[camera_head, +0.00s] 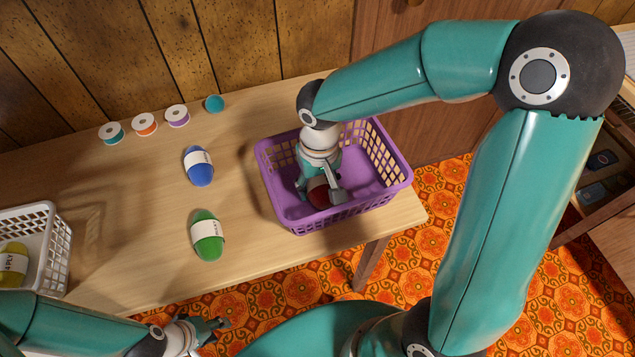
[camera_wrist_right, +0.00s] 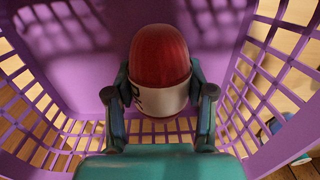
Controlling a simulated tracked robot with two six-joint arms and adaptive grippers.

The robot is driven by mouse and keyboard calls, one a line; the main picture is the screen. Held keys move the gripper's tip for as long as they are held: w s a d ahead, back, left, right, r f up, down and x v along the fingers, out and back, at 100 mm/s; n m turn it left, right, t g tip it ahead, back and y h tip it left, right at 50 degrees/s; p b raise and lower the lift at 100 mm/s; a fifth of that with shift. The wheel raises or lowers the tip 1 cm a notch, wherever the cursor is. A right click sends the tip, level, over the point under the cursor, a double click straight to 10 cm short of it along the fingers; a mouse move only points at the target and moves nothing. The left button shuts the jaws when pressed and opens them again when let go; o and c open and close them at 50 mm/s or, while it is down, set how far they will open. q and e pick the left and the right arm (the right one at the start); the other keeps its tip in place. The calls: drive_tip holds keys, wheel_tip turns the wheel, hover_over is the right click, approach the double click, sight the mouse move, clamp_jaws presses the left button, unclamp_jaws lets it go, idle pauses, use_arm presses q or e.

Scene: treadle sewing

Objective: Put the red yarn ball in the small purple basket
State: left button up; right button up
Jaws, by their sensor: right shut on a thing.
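The red yarn ball (camera_wrist_right: 160,55) has a white paper band and is inside the purple basket, between the fingers of my right gripper (camera_wrist_right: 160,95). In the head view only part of the red yarn ball (camera_head: 318,191) shows below my right gripper (camera_head: 322,194). The purple basket (camera_head: 290,214) stands on the right end of the table, and its floor (camera_wrist_right: 75,55) and lattice walls surround the ball in the right wrist view. I cannot tell whether the ball touches the floor. My left gripper (camera_head: 208,328) is open and empty near the table's front edge.
A green yarn ball (camera_head: 207,236) and a blue yarn ball (camera_head: 199,167) lie left of the basket. Several thread spools (camera_head: 145,124) line the back. A white basket (camera_head: 57,250) at the left holds a yellow yarn ball (camera_head: 13,261).

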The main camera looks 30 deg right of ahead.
sight(318, 179)
drive_tip(key=shift+f, duration=0.15)
drive_tip(key=o, duration=1.1)
drive_tip(key=shift+c, duration=0.2)
drive_tip(key=shift+r, duration=0.25)
wheel_tip(318, 179, up, 11)
drive_tip(key=shift+d+f+p, duration=0.1)
drive_tip(key=shift+d+p, duration=0.05)
drive_tip(key=shift+p, duration=0.75)
drive_tip(key=shift+r, duration=0.55)
